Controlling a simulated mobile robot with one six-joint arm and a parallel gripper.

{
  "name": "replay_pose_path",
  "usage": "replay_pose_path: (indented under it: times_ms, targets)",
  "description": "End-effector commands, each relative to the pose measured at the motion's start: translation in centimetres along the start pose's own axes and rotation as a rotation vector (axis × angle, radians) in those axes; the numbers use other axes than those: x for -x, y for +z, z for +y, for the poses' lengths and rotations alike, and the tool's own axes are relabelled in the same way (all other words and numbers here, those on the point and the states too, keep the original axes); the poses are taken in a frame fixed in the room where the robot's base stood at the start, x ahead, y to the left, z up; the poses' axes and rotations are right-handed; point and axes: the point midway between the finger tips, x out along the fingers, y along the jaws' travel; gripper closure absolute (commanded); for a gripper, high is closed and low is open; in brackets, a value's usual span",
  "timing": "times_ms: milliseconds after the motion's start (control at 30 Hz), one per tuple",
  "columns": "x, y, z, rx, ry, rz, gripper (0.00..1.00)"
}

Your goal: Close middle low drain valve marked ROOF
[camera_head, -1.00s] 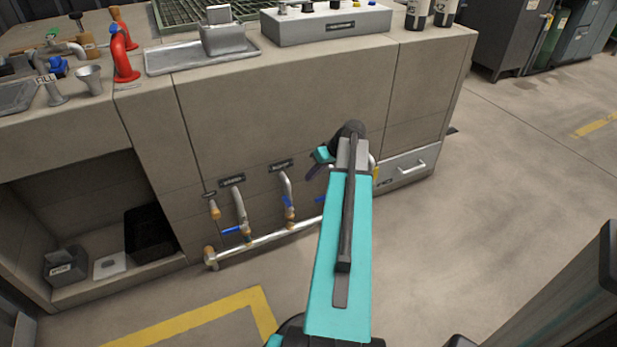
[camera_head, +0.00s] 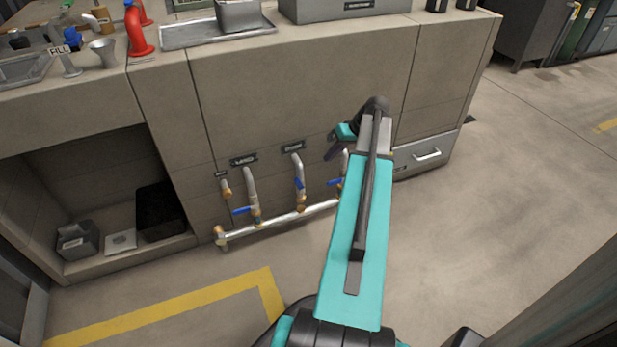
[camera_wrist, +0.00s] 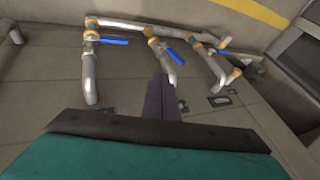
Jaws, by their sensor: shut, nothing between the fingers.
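Several drain pipes with blue valve handles come out of the low cabinet front and join a horizontal pipe. The middle drain valve's blue handle (camera_head: 299,184) lies roughly along its pipe in the head view; it also shows in the wrist view (camera_wrist: 175,57). The plate above it (camera_head: 293,147) is too small to read. The left valve's handle (camera_head: 242,211) lies crosswise. The right valve's handle (camera_head: 335,182) is partly behind my arm. My gripper (camera_head: 331,155) is shut and empty, right of and above the middle handle. In the wrist view its dark fingers (camera_wrist: 160,80) are apart from the handle.
The horizontal pipe (camera_head: 275,223) runs low along the cabinet. A drawer (camera_head: 426,155) is to the right. An open recess (camera_head: 95,190) at left holds a black bin (camera_head: 161,210). The floor in front is clear, with a yellow line (camera_head: 160,305).

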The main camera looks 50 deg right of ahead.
Motion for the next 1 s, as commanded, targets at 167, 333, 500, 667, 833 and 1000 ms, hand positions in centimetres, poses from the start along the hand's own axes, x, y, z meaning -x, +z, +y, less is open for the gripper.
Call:
replay_pose_path:
  times_ms: [167, 333, 500, 667, 833, 1000]
  targets:
    - [0.1, 0.0, 0.2, -0.007, -0.004, -0.003, 1.0]
    - [0.1, 0.0, 0.1, -0.007, -0.004, -0.003, 1.0]
    - [-0.2, 0.0, 0.1, -0.006, -0.004, -0.004, 1.0]
    - [-1.2, 0.0, 0.1, -0.005, -0.005, -0.005, 1.0]
    - [-3.1, 0.1, 0.2, -0.005, -0.005, -0.004, 1.0]
    - [-5.7, 0.1, 0.1, -0.005, -0.006, -0.006, 1.0]
